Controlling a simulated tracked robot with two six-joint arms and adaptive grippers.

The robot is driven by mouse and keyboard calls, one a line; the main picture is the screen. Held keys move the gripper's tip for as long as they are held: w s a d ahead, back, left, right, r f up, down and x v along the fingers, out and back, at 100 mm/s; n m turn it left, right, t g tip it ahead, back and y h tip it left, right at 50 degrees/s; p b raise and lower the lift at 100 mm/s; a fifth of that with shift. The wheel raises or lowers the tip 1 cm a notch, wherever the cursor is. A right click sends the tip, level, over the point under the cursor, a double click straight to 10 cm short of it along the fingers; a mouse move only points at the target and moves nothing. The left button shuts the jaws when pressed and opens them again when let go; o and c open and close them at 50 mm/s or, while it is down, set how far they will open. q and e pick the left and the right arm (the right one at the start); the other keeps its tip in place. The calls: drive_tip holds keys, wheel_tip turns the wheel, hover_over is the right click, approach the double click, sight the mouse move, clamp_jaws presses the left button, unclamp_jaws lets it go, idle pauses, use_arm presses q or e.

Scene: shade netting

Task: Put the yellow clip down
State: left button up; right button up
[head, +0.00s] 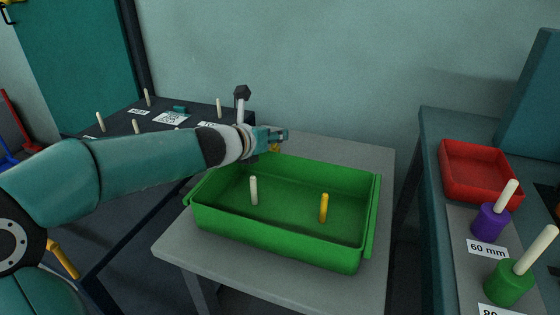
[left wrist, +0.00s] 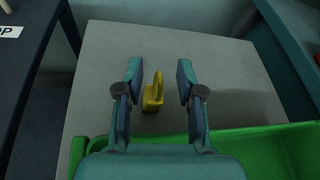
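The yellow clip (left wrist: 153,94) is on the grey table, beyond the green tray's edge, in the left wrist view. It lies between the two fingers of my left gripper (left wrist: 160,82), with a gap on each side. In the head view only a little of the clip (head: 275,147) shows beneath my left gripper (head: 277,136), at the far side of the tray. My left gripper is open and holds nothing. My right gripper is not in view.
The green tray (head: 228,218) has a white peg (head: 253,190) and a yellow peg (head: 324,208). A dark bench (head: 120,125) with pegs stands left. On the right bench are a red tray (head: 474,190) and pegs on purple (head: 489,223) and green (head: 508,284) bases.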

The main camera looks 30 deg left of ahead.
use_arm(q)
drive_tip(key=shift+w+f, duration=0.2)
drive_tip(key=shift+w, duration=0.35)
clamp_jaws()
drive_tip(key=shift+r, duration=0.15)
